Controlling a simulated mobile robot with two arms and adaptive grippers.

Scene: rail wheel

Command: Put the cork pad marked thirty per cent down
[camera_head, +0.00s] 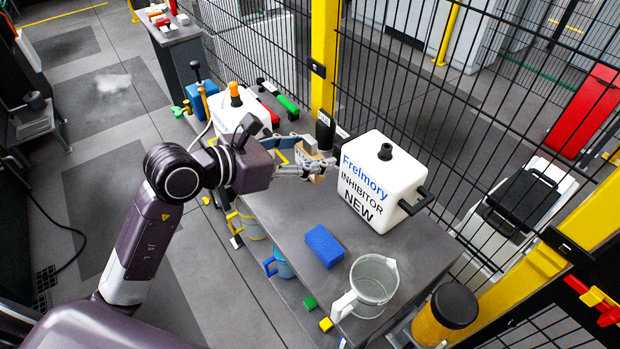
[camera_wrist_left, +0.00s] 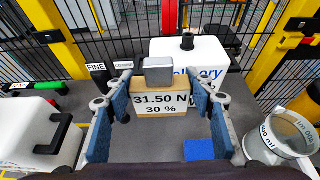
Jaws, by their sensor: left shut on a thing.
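The cork pad (camera_wrist_left: 146,112) is a tan block with a white label reading "31.50 N 30 %" and a grey metal block (camera_wrist_left: 158,71) on top. In the head view the pad (camera_head: 318,178) shows at the fingertips, partly hidden by my gripper. My left gripper (camera_head: 304,170) reaches in from the left over the grey table (camera_head: 290,210). In the left wrist view its blue-padded fingers (camera_wrist_left: 160,88) stand on both sides of the pad, shut on it. I cannot tell whether the pad touches the table. My right gripper is not in view.
A white "Freimory inhibitor NEW" box (camera_head: 385,185) stands close right of the pad. Black "FINE" and "COARSE" posts (camera_head: 324,130) stand behind. A blue block (camera_head: 325,246) and clear jug (camera_head: 372,285) are nearer. A wire fence runs behind; the table is clear left of the blue block.

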